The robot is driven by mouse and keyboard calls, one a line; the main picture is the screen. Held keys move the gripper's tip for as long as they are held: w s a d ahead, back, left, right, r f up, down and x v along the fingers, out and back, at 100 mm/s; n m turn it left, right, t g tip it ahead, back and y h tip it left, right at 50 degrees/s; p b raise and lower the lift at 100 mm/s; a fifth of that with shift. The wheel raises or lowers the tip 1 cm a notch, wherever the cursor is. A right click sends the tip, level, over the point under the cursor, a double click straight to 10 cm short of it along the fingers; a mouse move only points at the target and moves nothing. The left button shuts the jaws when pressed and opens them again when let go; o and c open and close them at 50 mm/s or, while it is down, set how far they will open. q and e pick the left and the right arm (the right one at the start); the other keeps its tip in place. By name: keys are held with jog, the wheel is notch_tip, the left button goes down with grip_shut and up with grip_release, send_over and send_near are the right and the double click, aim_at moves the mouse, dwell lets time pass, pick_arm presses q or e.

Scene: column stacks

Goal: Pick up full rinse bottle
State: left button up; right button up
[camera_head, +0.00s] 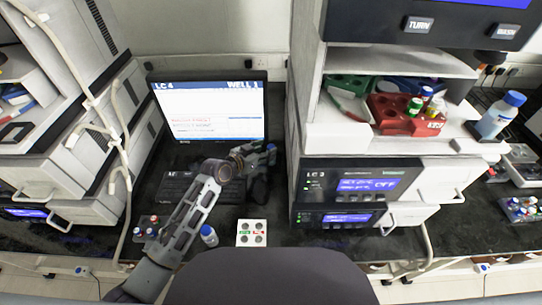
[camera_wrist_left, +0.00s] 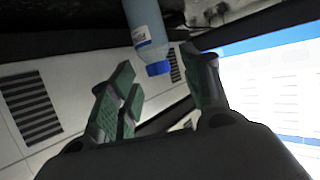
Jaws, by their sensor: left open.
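A clear bottle with pale blue contents and a blue cap (camera_wrist_left: 158,69) shows in the left wrist view (camera_wrist_left: 147,25). It appears upside down there, beyond and between the fingers. My left gripper (camera_head: 262,160) is in front of the monitor in the head view; its open fingers also show in the wrist view (camera_wrist_left: 165,66). I see no contact with the bottle. In the head view the gripper mostly hides that spot. Another blue-capped bottle (camera_head: 491,121) stands on the right shelf, and a small blue-capped one (camera_head: 208,236) stands on the bench. My right gripper is not in view.
A monitor (camera_head: 210,112) and keyboard (camera_head: 180,187) are at the back left. The LC 3 stack (camera_head: 350,188) rises right of the gripper. A white vial block (camera_head: 252,226) sits near the front bench edge. Red (camera_head: 395,118) and green racks (camera_head: 346,90) are on the shelf.

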aim_at(271, 146)
pick_arm(q)
jog(key=shift+x, duration=2.1)
jog(key=shift+s+d+r, duration=0.1)
jog(key=shift+r, duration=0.05)
jog(key=c, duration=0.6)
